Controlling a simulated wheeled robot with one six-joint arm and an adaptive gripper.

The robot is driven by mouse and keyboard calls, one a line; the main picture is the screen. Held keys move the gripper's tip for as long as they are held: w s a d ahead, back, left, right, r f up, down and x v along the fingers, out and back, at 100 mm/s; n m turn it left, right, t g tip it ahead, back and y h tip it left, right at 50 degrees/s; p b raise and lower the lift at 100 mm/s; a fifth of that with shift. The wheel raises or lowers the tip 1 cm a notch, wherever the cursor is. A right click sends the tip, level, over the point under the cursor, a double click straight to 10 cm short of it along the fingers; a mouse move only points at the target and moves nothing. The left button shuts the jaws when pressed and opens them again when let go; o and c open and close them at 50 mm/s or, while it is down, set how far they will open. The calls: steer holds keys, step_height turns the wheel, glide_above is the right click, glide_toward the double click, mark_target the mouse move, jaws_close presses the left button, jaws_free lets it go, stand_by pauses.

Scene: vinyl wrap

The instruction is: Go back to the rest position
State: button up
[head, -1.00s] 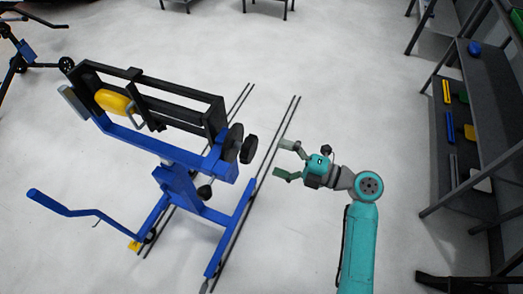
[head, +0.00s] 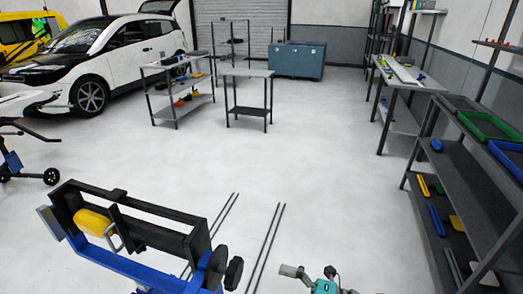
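My gripper (head: 300,277) is at the bottom edge of the head view, right of centre. One grey-green finger shows, spread out to the left of the teal wrist; the other finger is cut off by the frame edge. The visible finger stands out as it does in the earlier frame, where both fingers are apart with nothing between them. Most of my arm is below the picture.
Shelving (head: 470,185) with trays lines the right. A small table (head: 248,73), shelf cart (head: 165,67) and white car (head: 110,55) stand farther back. The middle floor is clear.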

steer(key=s+d+f+m+t+h, duration=0.2)
steer(key=s+f+m+t+h, duration=0.5)
steer(key=f+m, duration=0.8)
steer(key=s+d+f+m+g+h, duration=0.1)
steer(key=s+d+m+h, duration=0.25)
steer(key=s, duration=0.35)
steer(key=s+d+f+m+h, duration=0.25)
steer(key=s+m+h, duration=0.2)
steer(key=s, duration=0.25)
steer(key=s+d+r+m+t+h, duration=0.1)
steer(key=s+d+r+m, duration=0.1)
steer(key=s+r, duration=0.5)
steer(key=s+d+r+m+t, duration=0.1)
steer(key=s+d+r+m, duration=0.1)
steer(key=s+r+m, duration=0.2)
steer(key=s+r, duration=0.3)
steer(key=s, duration=0.1)
steer(key=shift+r+h, duration=0.25)
steer(key=shift+h, duration=0.15)
